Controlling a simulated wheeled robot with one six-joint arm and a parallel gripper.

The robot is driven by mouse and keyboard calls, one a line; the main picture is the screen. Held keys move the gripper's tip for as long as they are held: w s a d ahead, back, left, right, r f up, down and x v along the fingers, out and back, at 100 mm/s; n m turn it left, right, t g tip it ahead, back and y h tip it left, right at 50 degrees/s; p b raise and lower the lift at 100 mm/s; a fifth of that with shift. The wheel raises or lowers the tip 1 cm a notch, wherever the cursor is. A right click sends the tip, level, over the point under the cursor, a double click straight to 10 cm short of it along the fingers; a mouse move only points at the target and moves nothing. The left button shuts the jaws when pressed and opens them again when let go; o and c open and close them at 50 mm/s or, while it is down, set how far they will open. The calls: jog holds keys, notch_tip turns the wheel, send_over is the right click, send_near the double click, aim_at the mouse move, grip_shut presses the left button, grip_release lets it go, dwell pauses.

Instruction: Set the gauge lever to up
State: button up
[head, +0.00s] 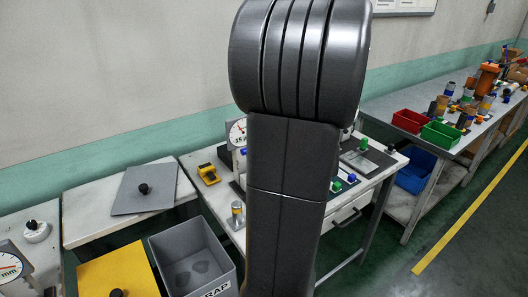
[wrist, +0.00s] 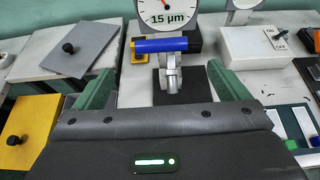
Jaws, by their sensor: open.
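The gauge, with a white round dial (wrist: 167,14) marked 15 µm, stands at the top centre of the wrist view. In the head view its dial (head: 237,132) shows just left of my arm. A blue bar (wrist: 160,45), which looks like the lever's handle, lies crosswise below the dial on a grey metal bracket (wrist: 170,75). My gripper (wrist: 161,70) is open, its green fingers apart to the left and right of the bracket. The bar appears beyond the fingertips, and nothing is between the jaws that I can tell is gripped. My arm hides the gripper in the head view.
A white ON/OFF box (wrist: 252,47) stands right of the gauge. A grey plate with a black knob (wrist: 77,52) and a yellow plate (wrist: 28,130) lie to the left. A grey bin (head: 195,256) stands below the bench. Red (head: 409,121) and green (head: 440,134) trays sit far right.

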jog(key=shift+s, duration=0.1)
jog(key=shift+d, duration=0.1)
jog(key=c, duration=0.5)
jog(key=shift+s+f+n, duration=0.15)
jog(key=shift+f+n, duration=0.1)
jog(key=shift+n, duration=0.15)
jog(key=c, duration=0.4)
jog(key=s+f+n+b, duration=0.1)
jog(key=n, duration=0.1)
jog(key=s+d+n+y+b, duration=0.1)
jog(key=n, duration=0.1)
jog(key=shift+f+t+b, duration=0.3)
jog(key=shift+f+b, duration=0.1)
jog(key=c, duration=1)
jog(key=n, duration=0.1)
jog(key=s+n+b, duration=0.1)
jog(key=n, duration=0.1)
jog(key=s+d+f+n+t+b, duration=0.1)
jog(key=n, duration=0.1)
jog(key=shift+f+y, duration=0.1)
jog(key=shift+y, duration=0.2)
grip_shut()
jog(key=w+a+n+t+y, duration=0.1)
jog(key=w+a+n+t, duration=0.1)
jog(key=w+a+n, duration=0.4)
jog(key=shift+w+a+f+n, duration=0.3)
jog(key=shift+w+f+n, duration=0.05)
jog(key=shift+w+n, duration=0.75)
